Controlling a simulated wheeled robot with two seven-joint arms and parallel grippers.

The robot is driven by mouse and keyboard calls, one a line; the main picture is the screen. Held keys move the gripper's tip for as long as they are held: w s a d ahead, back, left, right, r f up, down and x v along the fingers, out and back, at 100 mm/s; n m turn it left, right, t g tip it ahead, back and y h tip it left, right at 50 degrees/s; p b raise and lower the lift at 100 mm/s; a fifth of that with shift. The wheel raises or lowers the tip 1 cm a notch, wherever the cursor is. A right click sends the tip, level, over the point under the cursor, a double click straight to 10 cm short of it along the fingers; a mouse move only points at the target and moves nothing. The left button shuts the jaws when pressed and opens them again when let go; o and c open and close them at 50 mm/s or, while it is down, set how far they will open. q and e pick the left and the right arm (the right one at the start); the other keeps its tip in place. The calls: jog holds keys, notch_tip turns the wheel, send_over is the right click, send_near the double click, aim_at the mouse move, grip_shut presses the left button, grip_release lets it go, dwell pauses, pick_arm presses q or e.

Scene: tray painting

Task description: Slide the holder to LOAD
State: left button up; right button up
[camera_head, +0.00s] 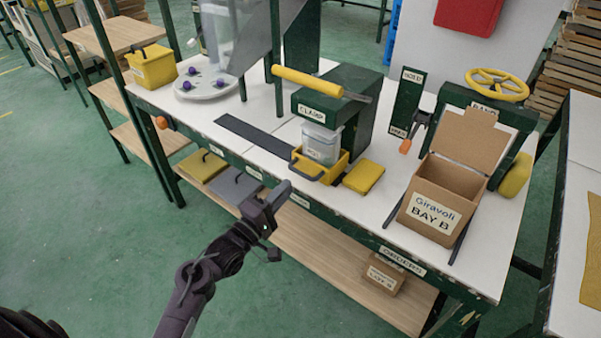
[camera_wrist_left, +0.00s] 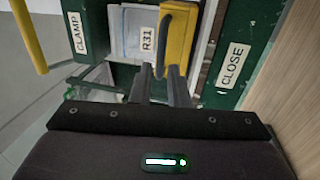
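The yellow holder (camera_head: 325,176) with a dark handle sits under the green clamp (camera_head: 348,85) at the table's front edge. A clear tub (camera_head: 322,143) with a white label stands in it. In the left wrist view the holder (camera_wrist_left: 177,42) and tub (camera_wrist_left: 136,32), marked R31, lie ahead. My left gripper (camera_head: 287,188) is just in front of the holder's handle. It also shows in the left wrist view (camera_wrist_left: 162,72), fingers apart, the handle's end appearing between the tips. I cannot tell whether they touch it. My right gripper is not in view. No LOAD label is readable.
A dark strip (camera_head: 254,137) runs left from the holder along the table. The clamp's yellow lever (camera_head: 308,81) reaches over it. A yellow block (camera_head: 363,177) lies right of the holder. A cardboard box (camera_head: 440,195) stands further right.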

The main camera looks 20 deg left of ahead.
aim_at(300, 171)
pick_arm(q)
jog(key=x, duration=0.7)
jog(key=shift+s, duration=0.1)
grip_shut()
